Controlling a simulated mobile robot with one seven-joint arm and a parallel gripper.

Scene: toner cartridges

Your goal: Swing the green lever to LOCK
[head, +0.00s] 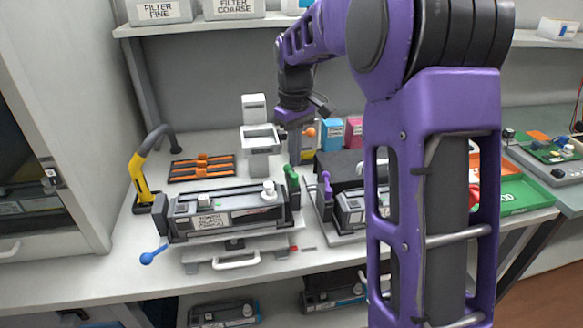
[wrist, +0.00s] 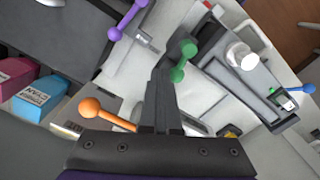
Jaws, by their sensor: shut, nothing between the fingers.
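The green lever (head: 292,179) stands at the right end of a grey toner cartridge in its cradle (head: 235,218). In the wrist view the green lever (wrist: 184,62) is a short bar with rounded ends, just right of my fingertips. My gripper (wrist: 163,74) is shut and empty, its tips very close to the lever's near end; I cannot tell whether they touch. In the head view my gripper (head: 295,150) points down just above and behind the lever. No LOCK marking can be read in either view.
A purple lever (head: 326,182) stands close to the right on a second cradle. A blue-knobbed lever (head: 153,254) sticks out at the left end. An orange knob (wrist: 90,107) is near my gripper's left. Cyan (head: 332,134) and magenta boxes stand behind.

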